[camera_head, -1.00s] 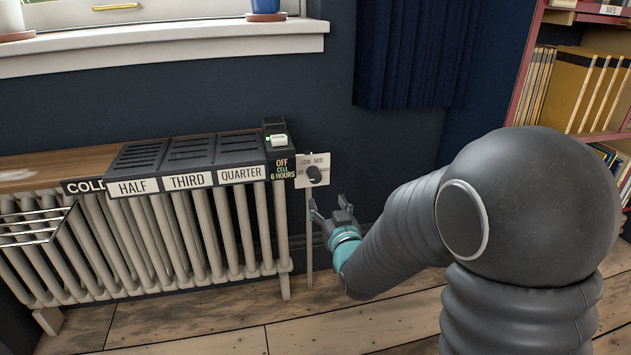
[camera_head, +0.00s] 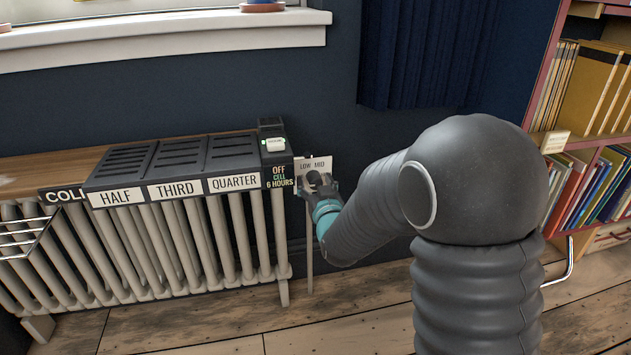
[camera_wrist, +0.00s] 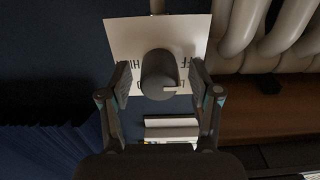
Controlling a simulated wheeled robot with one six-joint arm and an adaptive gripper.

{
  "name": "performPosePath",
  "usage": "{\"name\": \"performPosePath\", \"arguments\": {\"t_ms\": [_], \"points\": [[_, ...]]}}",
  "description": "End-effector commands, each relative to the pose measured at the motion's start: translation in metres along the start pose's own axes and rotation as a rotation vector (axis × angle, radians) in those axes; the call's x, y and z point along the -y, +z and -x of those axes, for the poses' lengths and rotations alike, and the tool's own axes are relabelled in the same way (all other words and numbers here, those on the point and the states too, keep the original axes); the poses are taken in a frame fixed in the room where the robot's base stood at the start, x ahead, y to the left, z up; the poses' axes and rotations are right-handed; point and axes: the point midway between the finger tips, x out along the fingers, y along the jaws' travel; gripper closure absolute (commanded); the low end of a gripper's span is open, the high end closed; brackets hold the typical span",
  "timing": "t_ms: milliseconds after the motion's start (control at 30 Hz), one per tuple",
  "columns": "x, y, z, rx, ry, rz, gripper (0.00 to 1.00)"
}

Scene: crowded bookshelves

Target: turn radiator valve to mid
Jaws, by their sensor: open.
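The radiator valve is a dark round knob (camera_head: 314,178) on a white label plate (camera_head: 325,162) at the right end of the radiator. The words LOW and MID show on the plate in the head view; its lower part is hidden by my gripper. My gripper (camera_head: 318,188) is at the knob. In the wrist view the knob (camera_wrist: 158,74) lies between the two fingers of my open gripper (camera_wrist: 160,82), with a gap on each side. A light pointer mark shows on the knob, toward the right in the wrist view.
The white radiator (camera_head: 190,240) with a slotted top tray (camera_head: 170,163) labelled HALF, THIRD and QUARTER stands left of the valve. A dark box (camera_head: 277,165) marked OFF adjoins the plate. A curtain (camera_head: 425,55) hangs above right; a bookshelf (camera_head: 560,80) stands at right.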

Motion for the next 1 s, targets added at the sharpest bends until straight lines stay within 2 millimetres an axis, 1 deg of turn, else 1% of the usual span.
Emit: {"name": "performPosePath", "arguments": {"t_ms": [200,267,300,367,400,433,467,767,1000], "points": [[-0.0008,0.0001,-0.0001,0.0,0.001,0.0,0.37],[-0.0001,0.0001,-0.0001,0.0,0.0,0.0,0.52],[0.0,0.0001,-0.0001,0.0,0.0,0.0,0.62],[0.0,0.0001,-0.0001,0.0,0.0,0.0,0.77],[0.0,0.0001,-0.0001,0.0,0.0,0.0,0.87],[0.0,0.0,-0.0001,0.0,0.0,0.0,0.95],[0.0,0.0,-0.0001,0.0,0.0,0.0,0.97],[0.0,0.0,0.0,0.0,0.0,-0.028,0.97],[0.0,0.0,0.0,0.0,0.0,-0.152,0.97]]}}
